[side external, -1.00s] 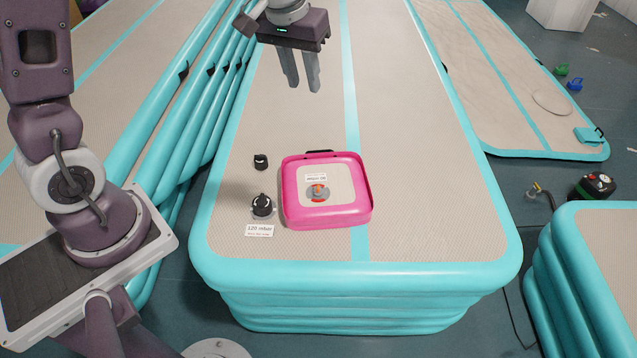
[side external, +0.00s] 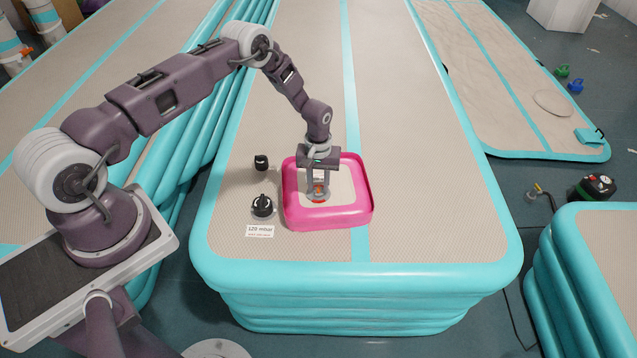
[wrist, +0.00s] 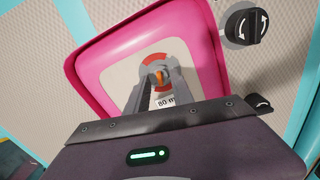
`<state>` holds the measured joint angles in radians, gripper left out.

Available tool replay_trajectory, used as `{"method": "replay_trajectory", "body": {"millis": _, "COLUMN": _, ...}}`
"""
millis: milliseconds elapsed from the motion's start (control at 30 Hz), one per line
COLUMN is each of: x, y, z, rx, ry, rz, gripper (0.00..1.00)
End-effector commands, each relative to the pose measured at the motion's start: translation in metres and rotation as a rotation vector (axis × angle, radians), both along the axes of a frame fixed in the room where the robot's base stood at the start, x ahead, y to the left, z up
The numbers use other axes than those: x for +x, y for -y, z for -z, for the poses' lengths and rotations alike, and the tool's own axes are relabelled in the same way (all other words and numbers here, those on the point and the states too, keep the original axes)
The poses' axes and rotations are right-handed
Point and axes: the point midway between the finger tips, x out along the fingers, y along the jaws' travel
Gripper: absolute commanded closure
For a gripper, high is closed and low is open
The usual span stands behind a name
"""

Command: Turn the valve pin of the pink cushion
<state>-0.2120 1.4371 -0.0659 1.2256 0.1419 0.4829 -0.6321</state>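The pink cushion (side external: 364,190) lies flat on the beige mat, with a pale panel inside its raised pink rim; it also shows in the wrist view (wrist: 88,60). Its round valve has a grey and red face (wrist: 151,59). The orange valve pin (wrist: 158,77) stands at the middle of the valve, small in the side view (side external: 318,188). My gripper (side external: 318,194) points down over the valve. Its two fingers are apart, one on each side of the pin; whether they touch it is too small to tell. In the wrist view the fingers (wrist: 158,82) partly hide the valve.
A black knob (side external: 262,206) stands left of the cushion, with a 120 mbar card (side external: 260,231) in front. The beige mat (side external: 440,200) is clear to the right of the cushion.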

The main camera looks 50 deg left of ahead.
Motion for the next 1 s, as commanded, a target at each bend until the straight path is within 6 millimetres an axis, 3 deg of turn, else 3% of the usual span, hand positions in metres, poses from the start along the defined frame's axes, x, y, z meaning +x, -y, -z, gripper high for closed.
{"method": "replay_trajectory", "body": {"millis": 200, "x": 0.0, "y": 0.0001, "z": 0.0004, "rx": 0.0, "ry": 0.0, "rz": 0.001, "gripper": 0.74}}
{"method": "replay_trajectory", "body": {"millis": 333, "x": -0.0001, "y": 0.0002, "z": 0.0003, "rx": 0.0, "ry": 0.0, "rz": 0.001, "gripper": 0.99}}
{"method": "replay_trajectory", "body": {"millis": 767, "x": 0.0, "y": 0.0003, "z": -0.0001, "rx": -0.001, "ry": -0.001, "rz": 0.029, "gripper": 1.0}}
{"method": "replay_trajectory", "body": {"millis": 1000, "x": 0.0, "y": 0.0004, "z": -0.0001, "rx": -0.001, "ry": 0.0, "rz": 0.162, "gripper": 1.0}}
